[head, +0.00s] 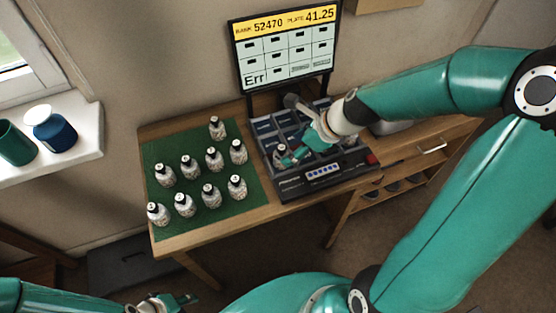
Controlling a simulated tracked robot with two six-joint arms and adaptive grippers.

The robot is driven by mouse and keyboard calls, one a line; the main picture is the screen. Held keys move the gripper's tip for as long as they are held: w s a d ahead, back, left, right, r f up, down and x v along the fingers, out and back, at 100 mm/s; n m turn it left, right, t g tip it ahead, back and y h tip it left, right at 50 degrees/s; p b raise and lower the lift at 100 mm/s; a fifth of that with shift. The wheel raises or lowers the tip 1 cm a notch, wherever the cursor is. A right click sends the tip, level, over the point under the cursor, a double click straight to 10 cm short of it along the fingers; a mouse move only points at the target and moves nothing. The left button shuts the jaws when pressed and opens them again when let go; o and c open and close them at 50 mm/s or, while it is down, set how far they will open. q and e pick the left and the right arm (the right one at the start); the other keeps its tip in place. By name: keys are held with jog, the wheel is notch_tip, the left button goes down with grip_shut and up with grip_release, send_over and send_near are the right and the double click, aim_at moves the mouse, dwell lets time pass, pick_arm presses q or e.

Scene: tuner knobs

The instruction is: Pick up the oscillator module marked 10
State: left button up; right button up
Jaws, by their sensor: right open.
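Several oscillator modules, grey-white bodies with dark tops, stand upright on a green mat (225,199); one (217,127) stands at the back. The marks on their tops are too small to read, so I cannot tell which is 10. Another module (279,157) stands at the left side of the dark console (289,187). My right gripper (292,158) is open over the console, its fingertips close beside that module; I cannot tell whether they touch. My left gripper (185,301) is low at the bottom edge, away from the table, partly cut off.
A screen (286,45) behind the console reads bank 52470, plate 41.25 and "Err". My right arm covers part of the console. A green cup (14,145) and blue vase (55,134) stand on the windowsill.

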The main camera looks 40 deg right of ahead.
aim_at(281, 154)
jog(key=shift+b+x, duration=1.1)
jog(key=shift+x, duration=2.05)
jog(key=shift+w+r, duration=0.1)
jog(key=shift+w, duration=0.05)
jog(key=c, duration=1.3)
jog(key=shift+r, duration=0.1)
